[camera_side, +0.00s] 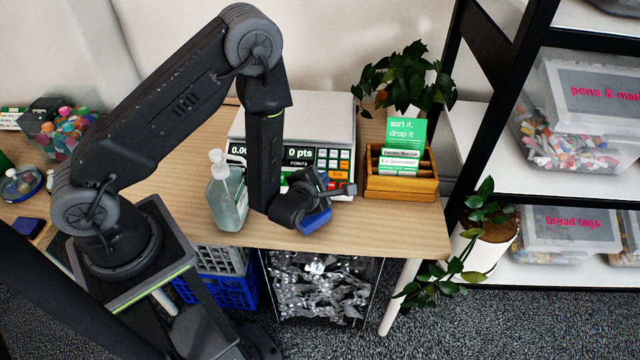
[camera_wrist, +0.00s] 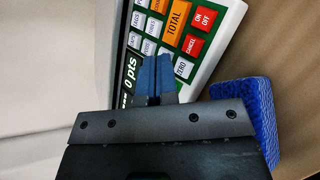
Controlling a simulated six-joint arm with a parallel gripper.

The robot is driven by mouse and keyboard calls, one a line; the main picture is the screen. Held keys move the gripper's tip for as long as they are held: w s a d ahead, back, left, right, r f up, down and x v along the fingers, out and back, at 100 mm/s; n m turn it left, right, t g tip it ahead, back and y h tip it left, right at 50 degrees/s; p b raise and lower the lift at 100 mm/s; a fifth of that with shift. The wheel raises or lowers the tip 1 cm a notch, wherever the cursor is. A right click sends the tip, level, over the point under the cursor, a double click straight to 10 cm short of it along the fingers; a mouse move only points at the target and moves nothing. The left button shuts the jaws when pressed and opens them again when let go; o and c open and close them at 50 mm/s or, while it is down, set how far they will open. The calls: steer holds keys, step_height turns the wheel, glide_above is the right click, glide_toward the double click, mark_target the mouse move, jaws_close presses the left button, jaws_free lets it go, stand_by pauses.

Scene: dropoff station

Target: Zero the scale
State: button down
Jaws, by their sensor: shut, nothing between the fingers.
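The scale (camera_side: 340,110) stands on the wooden table with its white platform empty. Its front panel has a dark display and coloured keys; a reading starting "0.0" and "0 pts" show, with part hidden behind my arm. My gripper (camera_side: 347,189) is shut and empty at the front right of the panel. In the wrist view, its blue fingers (camera_wrist: 155,62) lie together over the keypad (camera_wrist: 174,32). The white ZERO key (camera_wrist: 183,67) is just right of the fingertips, beneath the red CANCEL key (camera_wrist: 191,46). I cannot tell whether the fingers touch the panel.
A blue sponge (camera_side: 316,221) lies just below my gripper near the table's front edge. A clear pump bottle (camera_side: 228,196) stands left of my arm. A wooden box (camera_side: 400,188) of cards with a green sign (camera_side: 404,130) and a leafy plant (camera_side: 400,78) stand to the right.

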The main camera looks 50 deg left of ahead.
steer(key=shift+s+d+r, duration=0.2)
steer(key=shift+r, duration=0.4)
steer(key=shift+s+d+r, duration=0.15)
steer(key=shift+r, duration=0.4)
steer(key=shift+s+d+r, duration=0.2)
steer(key=shift+r, duration=0.4)
steer(key=shift+w+d+r, duration=0.1)
steer(key=shift+w+r, duration=0.1)
steer(key=shift+r, duration=0.1)
steer(key=s+d+r+m+g+h, duration=0.1)
steer(key=d+r+m+h, duration=0.15)
steer(key=r+m, duration=0.55)
steer(key=s+d+r+m+g+h, duration=0.2)
steer(key=r+m+h, duration=0.2)
steer(key=r+m, duration=0.4)
steer(key=s+a+r+m+g, duration=0.1)
steer(key=s+a+r+m, duration=0.1)
steer(key=s+r+m, duration=0.2)
steer(key=s+a+r+m+g, duration=0.2)
steer(key=s+r+m, duration=0.3)
steer(key=s+m, duration=0.5)
steer(key=s, duration=0.3)
steer(key=shift+s+r+g, duration=0.25)
steer(key=shift+s+g, duration=0.05)
steer(key=shift+s, duration=0.05)
steer(key=shift+y, duration=0.25)
